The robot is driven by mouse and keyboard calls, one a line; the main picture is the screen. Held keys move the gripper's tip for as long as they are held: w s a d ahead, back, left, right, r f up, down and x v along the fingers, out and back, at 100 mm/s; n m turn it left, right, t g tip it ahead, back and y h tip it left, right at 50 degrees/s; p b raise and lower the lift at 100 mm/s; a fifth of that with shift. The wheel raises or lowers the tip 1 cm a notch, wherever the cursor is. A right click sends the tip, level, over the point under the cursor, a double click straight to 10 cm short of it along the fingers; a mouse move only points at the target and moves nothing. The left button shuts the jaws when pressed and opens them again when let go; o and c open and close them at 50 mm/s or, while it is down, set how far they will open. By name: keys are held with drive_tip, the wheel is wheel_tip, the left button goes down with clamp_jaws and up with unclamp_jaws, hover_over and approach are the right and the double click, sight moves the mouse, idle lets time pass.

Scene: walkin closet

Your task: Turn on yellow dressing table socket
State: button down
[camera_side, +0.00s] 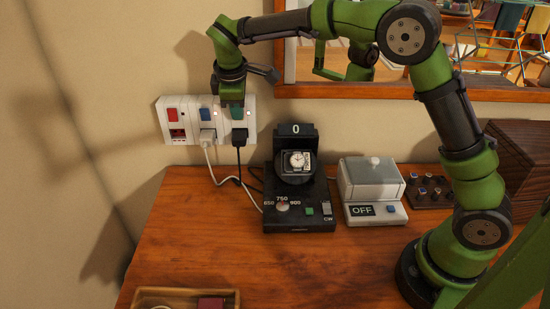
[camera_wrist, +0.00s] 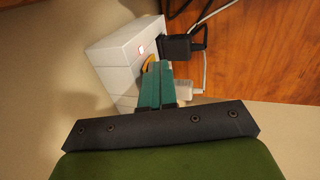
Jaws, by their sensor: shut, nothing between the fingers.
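A white wall socket strip (camera_side: 164,120) has a red switch (camera_side: 173,115) on the left and a blue switch (camera_side: 205,114) in the middle. A yellow-orange switch (camera_wrist: 150,63) shows partly in the wrist view, mostly behind my fingers. A small reddish light (camera_wrist: 141,48) is beside it. A black plug (camera_side: 240,138) sits in the right-hand socket and a white plug (camera_side: 207,136) in the middle one. My gripper (camera_side: 238,112) is shut and empty, its teal fingertips (camera_wrist: 155,84) at the yellow switch. I cannot tell whether they touch it.
The plugs' cables hang to the wooden dressing table (camera_side: 190,230). A black watch winder (camera_side: 300,215) and a grey-lidded device reading OFF (camera_side: 372,182) stand right of the strip. An open wooden tray (camera_side: 147,294) is at the front. A framed mirror (camera_side: 400,90) is above.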

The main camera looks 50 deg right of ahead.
drive_tip(key=s+a+r, duration=0.6)
drive_tip(key=r, duration=0.2)
drive_tip(key=shift+s+a, duration=0.25)
drive_tip(key=shift+s, duration=0.05)
drive_tip(key=s+d+f+m+t+y, duration=0.1)
drive_tip(key=s+d+m, duration=0.2)
drive_tip(key=s, duration=0.4)
drive_tip(key=s+d+f+m+t+y, duration=0.1)
drive_tip(key=s+d+m+t+y, duration=0.1)
drive_tip(key=s+m, duration=0.3)
drive_tip(key=s+d+f+m+t+y, duration=0.1)
drive_tip(key=s+d+m, duration=0.4)
drive_tip(key=s, duration=0.5)
drive_tip(key=shift+t+y, duration=0.3)
drive_tip(key=shift+s, duration=0.1)
